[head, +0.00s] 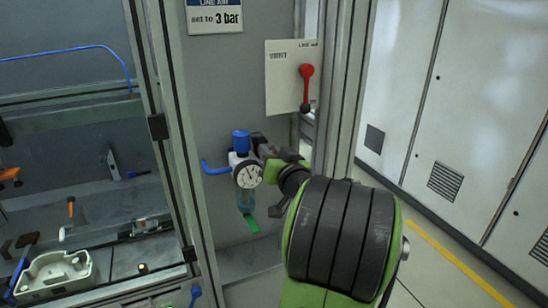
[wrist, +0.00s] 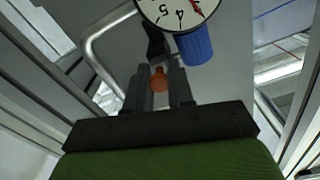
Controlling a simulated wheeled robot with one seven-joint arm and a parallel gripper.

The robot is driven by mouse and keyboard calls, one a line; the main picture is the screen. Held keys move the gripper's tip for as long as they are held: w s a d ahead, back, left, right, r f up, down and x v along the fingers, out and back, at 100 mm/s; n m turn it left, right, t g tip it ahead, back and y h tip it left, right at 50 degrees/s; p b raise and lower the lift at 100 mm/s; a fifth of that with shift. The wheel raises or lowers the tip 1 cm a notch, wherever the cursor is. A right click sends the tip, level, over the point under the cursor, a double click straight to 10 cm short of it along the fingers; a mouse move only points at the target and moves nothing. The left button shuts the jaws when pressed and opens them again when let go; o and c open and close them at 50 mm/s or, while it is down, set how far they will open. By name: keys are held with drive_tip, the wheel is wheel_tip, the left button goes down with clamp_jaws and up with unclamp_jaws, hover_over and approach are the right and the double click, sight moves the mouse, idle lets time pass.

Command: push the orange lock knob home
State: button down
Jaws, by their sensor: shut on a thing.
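The orange lock knob (wrist: 158,80) shows in the wrist view between the two dark fingers of my gripper (wrist: 161,72). The fingers are shut on it, and they cover its sides. In the head view my gripper (head: 271,156) is at the right side of the air unit, and the orange knob is hidden there. The unit has a white round gauge (head: 248,177) and a blue cap (head: 241,141). In the wrist view the gauge (wrist: 178,10) is partly cut off at the top, with the blue cap (wrist: 197,46) beside it. How far in the knob sits cannot be told.
A red-handled lever (head: 306,80) on a pale plate is above and right of the unit. A clear bowl with a green end (head: 250,223) hangs below the gauge. A blue hose (head: 213,168) leaves on the left. A metal frame post (head: 345,90) stands close on the right.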

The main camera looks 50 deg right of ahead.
drive_tip(key=shift+r, duration=0.1)
drive_tip(key=c, duration=1.4)
unclamp_jaws()
drive_tip(key=shift+o, duration=0.7)
drive_tip(key=shift+w+d, duration=0.1)
drive_tip(key=shift+w, duration=0.1)
drive_tip(key=shift+s, duration=0.15)
drive_tip(key=b+v, duration=0.4)
drive_tip(key=v, duration=1.1)
drive_tip(key=shift+s+a, duration=0.2)
